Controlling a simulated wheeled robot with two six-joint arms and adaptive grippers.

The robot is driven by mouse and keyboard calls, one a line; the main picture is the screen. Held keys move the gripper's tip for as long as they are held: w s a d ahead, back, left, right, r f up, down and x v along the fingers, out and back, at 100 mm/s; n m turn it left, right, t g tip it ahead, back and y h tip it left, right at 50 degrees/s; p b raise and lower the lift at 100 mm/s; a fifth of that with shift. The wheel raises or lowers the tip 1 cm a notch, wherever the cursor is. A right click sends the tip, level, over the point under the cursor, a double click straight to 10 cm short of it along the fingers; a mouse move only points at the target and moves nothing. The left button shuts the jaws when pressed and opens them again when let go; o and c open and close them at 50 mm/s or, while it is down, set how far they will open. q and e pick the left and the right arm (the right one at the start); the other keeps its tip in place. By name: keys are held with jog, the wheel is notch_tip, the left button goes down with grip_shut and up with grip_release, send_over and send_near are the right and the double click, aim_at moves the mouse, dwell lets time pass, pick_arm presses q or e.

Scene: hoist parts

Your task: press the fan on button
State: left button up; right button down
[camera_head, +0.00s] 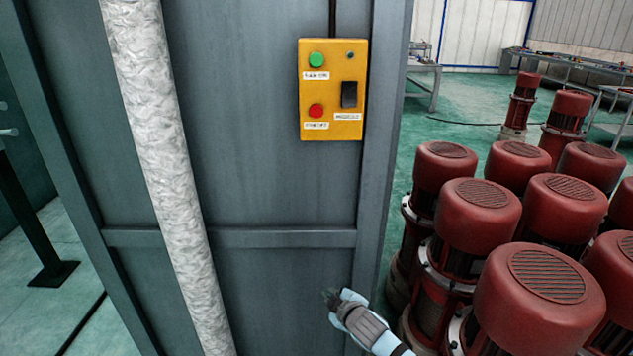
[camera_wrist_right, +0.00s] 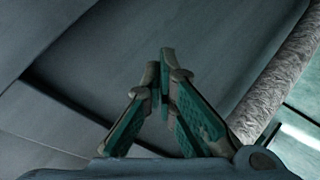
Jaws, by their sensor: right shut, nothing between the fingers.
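A yellow control box (camera_head: 333,114) is fixed to the upper right of a grey panel. It carries a green button (camera_head: 316,59) at top left, a red button (camera_head: 316,110) below it, a black switch (camera_head: 349,94) at right and a small dark knob above the switch. The labels are too small to read. My right gripper (camera_head: 331,296) is well below the box, in front of the lower panel near its right edge, apart from the buttons. In the right wrist view its fingers (camera_wrist_right: 166,52) are shut and empty, facing the grey panel. My left gripper is not in view.
A silver wrapped duct (camera_head: 165,150) runs down the panel's left part; it also shows in the right wrist view (camera_wrist_right: 290,75). Several red motors (camera_head: 540,290) crowd the floor at right, close to my right arm. Workbenches (camera_head: 570,65) stand far back.

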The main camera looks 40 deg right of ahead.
aim_at(316, 60)
jog(key=w+r+n+t, duration=0.1)
jog(key=w+r+t, duration=0.15)
jog(key=r, duration=0.65)
jog(key=w+r+n+t, duration=0.2)
jog(key=w+r, duration=0.1)
jog(key=r, duration=0.6)
jog(key=s+a+r+n+t, duration=0.1)
jog(key=r, duration=0.8)
jog(key=s+a+r+n+t+p, duration=0.1)
jog(key=r+n+t, duration=0.1)
jog(key=r, duration=0.6)
jog(key=a+r+n+t, duration=0.2)
jog(key=r, duration=0.7)
jog(key=shift+s+r, duration=0.35)
jog(key=shift+s, duration=0.05)
jog(key=s+a+r+n+t+y, duration=0.3)
jog(key=s+r, duration=0.4)
jog(key=r, duration=0.4)
jog(key=shift+a+r+n+t+p, duration=0.4)
jog(key=shift+a+n, duration=0.4)
jog(key=shift+a, duration=0.3)
jog(key=shift+d, duration=0.1)
